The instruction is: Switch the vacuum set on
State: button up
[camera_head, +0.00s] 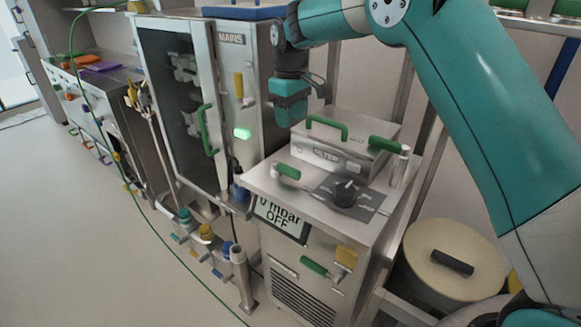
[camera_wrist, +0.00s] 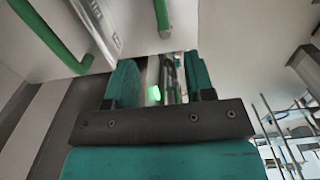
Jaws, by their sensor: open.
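The vacuum set is a steel cabinet (camera_head: 335,245) with a sloping display (camera_head: 281,219) that reads "0 mbar OFF". A black rotary knob (camera_head: 345,192) sits on a dark plate on its top. A green handle (camera_head: 286,171) lies on the top left of the knob, and another green grip (camera_head: 386,144) is at the right. My gripper (camera_head: 290,108) hangs above and behind the top, left of the box marked FILTER, touching nothing visible. In the wrist view my gripper (camera_wrist: 162,80) has its teal fingers apart, with nothing held between them.
The FILTER box (camera_head: 335,158) with a green handle stands on the set's top. A MAINS cabinet (camera_head: 232,75) with a yellow lever and a lit green lamp (camera_head: 242,133) stands left. A lidded round pot (camera_head: 450,262) is at right. Open floor (camera_head: 60,230) lies at left.

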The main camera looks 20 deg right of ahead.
aim_at(291, 168)
notch_tip(291, 168, down, 16)
jog(key=shift+p, duration=1)
grip_shut()
